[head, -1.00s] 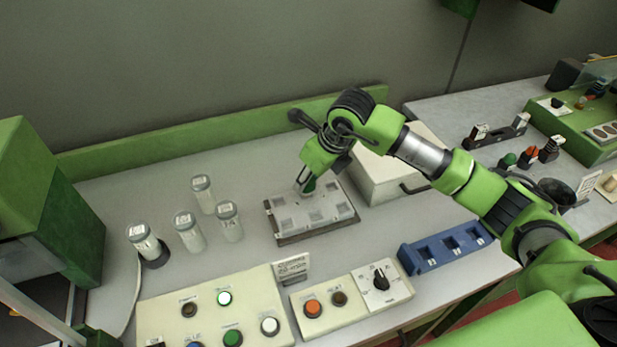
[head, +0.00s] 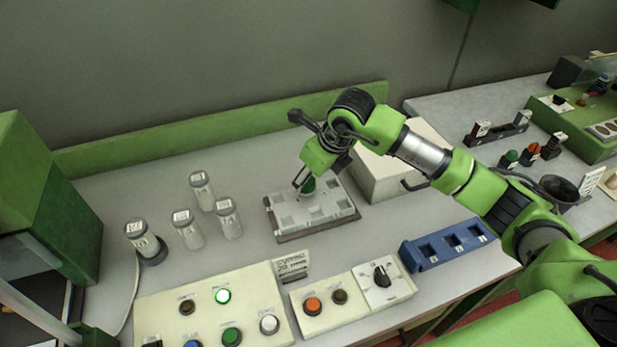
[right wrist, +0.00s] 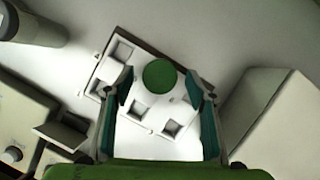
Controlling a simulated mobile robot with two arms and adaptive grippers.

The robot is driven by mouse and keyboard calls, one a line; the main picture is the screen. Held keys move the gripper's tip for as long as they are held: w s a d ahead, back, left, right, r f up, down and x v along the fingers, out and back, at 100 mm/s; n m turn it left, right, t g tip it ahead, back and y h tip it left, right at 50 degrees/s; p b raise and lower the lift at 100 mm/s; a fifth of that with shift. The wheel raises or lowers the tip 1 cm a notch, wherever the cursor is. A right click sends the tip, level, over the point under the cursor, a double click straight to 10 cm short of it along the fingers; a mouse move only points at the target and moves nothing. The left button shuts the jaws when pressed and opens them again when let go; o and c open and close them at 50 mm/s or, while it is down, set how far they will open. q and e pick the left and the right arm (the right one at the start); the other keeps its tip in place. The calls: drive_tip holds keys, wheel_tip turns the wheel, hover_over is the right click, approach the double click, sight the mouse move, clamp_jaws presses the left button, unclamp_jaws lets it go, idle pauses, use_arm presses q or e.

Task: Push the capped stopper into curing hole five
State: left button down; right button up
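The capped stopper (head: 309,185), with a round green cap, stands in the pale curing tray (head: 335,219), toward its back. It also shows in the right wrist view (right wrist: 160,75). My right gripper (head: 304,187) is over the tray, pointing down, with its fingers on either side of the cap. In the right wrist view the gripper (right wrist: 159,87) is open, with a gap between each finger and the cap. Several square holes show empty around the stopper. Which numbered hole it is in, and how deep it sits, I cannot tell. My left gripper is not in view.
A pale box (head: 385,180) with a dark handle stands close right of the tray. Several white capped bottles (head: 187,232) stand to the left. A button panel (head: 207,300), a dial panel (head: 385,291) and a blue rack (head: 446,247) lie in front.

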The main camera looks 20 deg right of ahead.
drive_tip(key=shift+r, duration=0.1)
drive_tip(key=v, duration=1.2)
